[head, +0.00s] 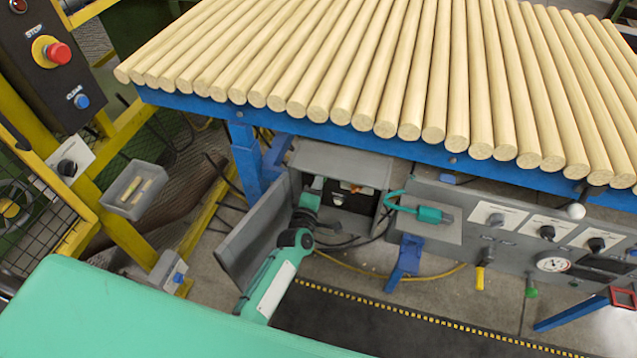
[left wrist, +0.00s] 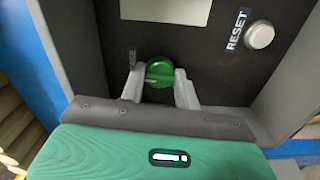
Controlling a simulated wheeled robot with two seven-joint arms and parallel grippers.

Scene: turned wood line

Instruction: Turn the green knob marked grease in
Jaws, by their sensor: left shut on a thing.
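In the left wrist view, a round green knob (left wrist: 159,71) sits on a dark panel inside a grey box. A small label stands to its left, too small to read. My left gripper (left wrist: 158,80) has its two pale fingers on either side of the knob, shut on it. In the head view, my left arm reaches into the open-fronted grey box (head: 345,165) under the blue table. The knob and my fingertips are hidden there. My right gripper is not in view.
A RESET button (left wrist: 260,35) is right of the knob. The box's grey door (head: 252,235) hangs open beside my arm. The blue table (head: 400,142) with wooden rods lies above. A grey panel (head: 480,250) with several knobs, a yellow-handled valve (head: 480,275) and a green-handled valve (head: 531,289) stands right.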

